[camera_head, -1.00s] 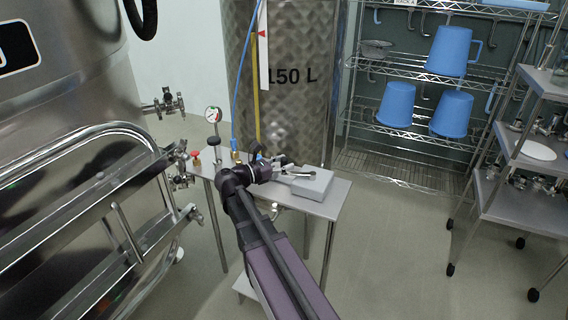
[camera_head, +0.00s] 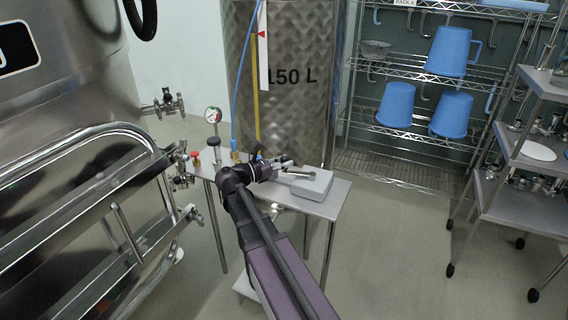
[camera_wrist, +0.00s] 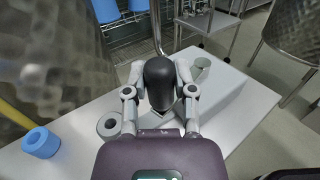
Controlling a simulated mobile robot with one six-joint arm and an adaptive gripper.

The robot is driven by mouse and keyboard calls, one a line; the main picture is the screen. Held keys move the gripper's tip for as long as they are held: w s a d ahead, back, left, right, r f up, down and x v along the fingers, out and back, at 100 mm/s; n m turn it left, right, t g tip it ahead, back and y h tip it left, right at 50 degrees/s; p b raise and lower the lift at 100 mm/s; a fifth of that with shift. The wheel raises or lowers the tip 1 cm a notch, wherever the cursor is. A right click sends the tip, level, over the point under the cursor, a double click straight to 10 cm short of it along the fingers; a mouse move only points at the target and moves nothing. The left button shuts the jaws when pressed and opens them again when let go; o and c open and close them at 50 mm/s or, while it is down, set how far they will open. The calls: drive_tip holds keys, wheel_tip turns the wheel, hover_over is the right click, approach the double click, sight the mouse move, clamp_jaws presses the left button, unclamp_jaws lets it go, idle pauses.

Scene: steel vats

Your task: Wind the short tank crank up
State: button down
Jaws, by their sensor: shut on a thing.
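A black rounded crank knob (camera_wrist: 160,82) stands between the two fingers of my gripper (camera_wrist: 160,95) in the wrist view, and the fingers are closed on its sides. The rest of the crank is mostly hidden below the knob and fingers. In the head view my gripper (camera_head: 284,163) is over the small steel table, and my own wrist hides most of the crank. The steel tank (camera_head: 290,110) marked 150 L stands right behind the table, with a red pointer and a scale strip on its front.
The small steel table (camera_head: 335,200) also bears a grey box (camera_head: 312,184) with a lever and a pressure gauge (camera_head: 212,115). A blue ring (camera_wrist: 41,143) lies at left in the wrist view. A large vat (camera_head: 60,80) is at left; a wire rack (camera_head: 400,150) with blue jugs is at right.

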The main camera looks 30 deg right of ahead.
drive_tip(key=w+d, duration=0.3)
drive_tip(key=d, duration=0.2)
drive_tip(key=shift+w+d, duration=0.25)
drive_tip(key=shift+w, duration=0.15)
idle(0.4)
drive_tip(key=shift+c, duration=2.2)
unclamp_jaws()
drive_tip(key=shift+s, duration=0.1)
drive_tip(key=shift+a, duration=0.2)
drive_tip(key=a, duration=1.1)
drive_tip(key=shift+s+a, duration=0.25)
drive_tip(key=shift+a, duration=0.1)
